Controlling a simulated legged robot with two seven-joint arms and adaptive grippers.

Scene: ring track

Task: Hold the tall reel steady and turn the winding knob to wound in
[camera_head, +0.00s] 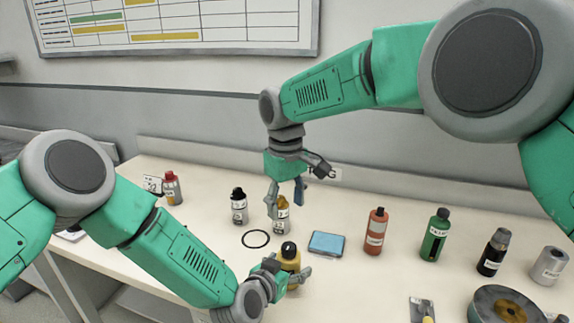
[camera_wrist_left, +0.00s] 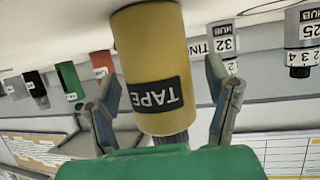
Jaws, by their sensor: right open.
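A yellow cylinder with a black top (camera_head: 289,258) stands on the table at the front middle. In the left wrist view the yellow cylinder (camera_wrist_left: 150,55) appears upside down, with a black label reading TAPE and a dark knob (camera_wrist_left: 171,138) at its end. My left gripper (camera_head: 286,277) is around it, also in the left wrist view (camera_wrist_left: 163,100). Its fingers are spread on both sides, with a clear gap on the right. My right gripper (camera_head: 287,192) is open above a small labelled bottle with a yellowish body (camera_head: 282,217). I cannot tell which item is the tall reel.
A black ring (camera_head: 255,239) and a blue pad (camera_head: 326,244) lie nearby. A silver black-topped container (camera_head: 239,207), red bottle (camera_head: 376,231), green bottle (camera_head: 435,236), black bottle (camera_head: 493,252) and grey cylinder (camera_head: 549,266) stand around.

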